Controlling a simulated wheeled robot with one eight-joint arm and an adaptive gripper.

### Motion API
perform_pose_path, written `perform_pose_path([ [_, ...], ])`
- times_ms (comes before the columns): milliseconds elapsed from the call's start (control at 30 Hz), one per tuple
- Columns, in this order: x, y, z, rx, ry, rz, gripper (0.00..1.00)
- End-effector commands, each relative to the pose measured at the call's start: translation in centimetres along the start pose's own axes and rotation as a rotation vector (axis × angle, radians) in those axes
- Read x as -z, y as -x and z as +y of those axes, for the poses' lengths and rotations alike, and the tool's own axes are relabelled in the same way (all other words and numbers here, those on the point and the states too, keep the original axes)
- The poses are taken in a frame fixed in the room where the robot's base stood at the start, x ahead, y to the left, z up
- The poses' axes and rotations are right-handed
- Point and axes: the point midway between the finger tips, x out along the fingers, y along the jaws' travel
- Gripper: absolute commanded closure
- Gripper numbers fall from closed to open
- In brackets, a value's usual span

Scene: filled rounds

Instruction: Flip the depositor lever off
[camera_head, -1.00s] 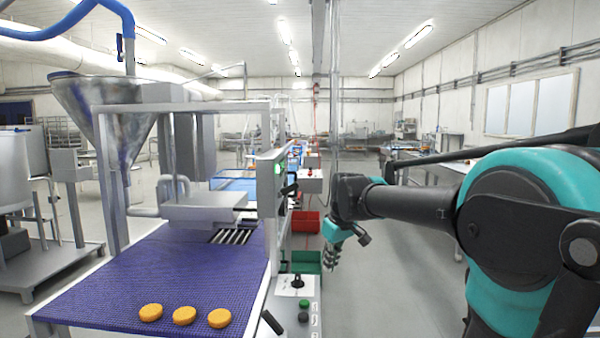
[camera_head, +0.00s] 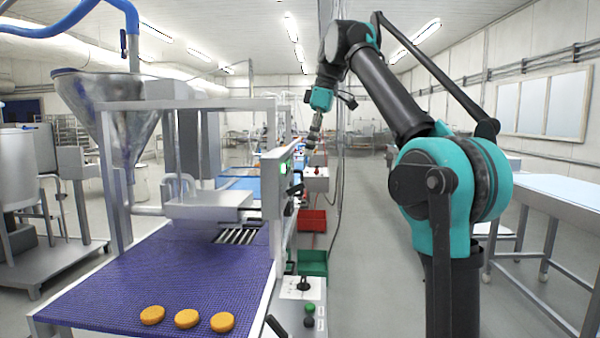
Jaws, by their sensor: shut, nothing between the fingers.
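The depositor (camera_head: 208,205) is a grey metal machine over a purple conveyor belt, with a steel hopper (camera_head: 105,100) at its left. A black lever (camera_head: 296,188) sticks out from the right side of its upright panel (camera_head: 274,185), just below a small green light (camera_head: 284,167). A second black lever (camera_head: 276,326) shows at the belt's near right edge. My gripper (camera_head: 313,140) is shut and empty, pointing down. It appears above and slightly right of the panel lever, apart from it. The lever's exact setting is too small to tell.
A control box (camera_head: 301,292) with a black joystick and buttons stands at the belt's right. Green (camera_head: 312,262) and red (camera_head: 311,221) crates sit behind it. Three orange rounds (camera_head: 187,319) lie on the belt (camera_head: 130,285). A pale table (camera_head: 560,195) stands at right.

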Motion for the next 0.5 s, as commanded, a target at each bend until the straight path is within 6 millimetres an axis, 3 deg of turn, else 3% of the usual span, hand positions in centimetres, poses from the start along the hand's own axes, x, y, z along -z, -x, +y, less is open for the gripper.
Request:
perform_pose_path([
  [200,1.4,2.5,-1.8,0.028,0.098,0.007,1.0],
  [500,1.6,2.9,-2.2,0.034,0.117,0.009,1.0],
])
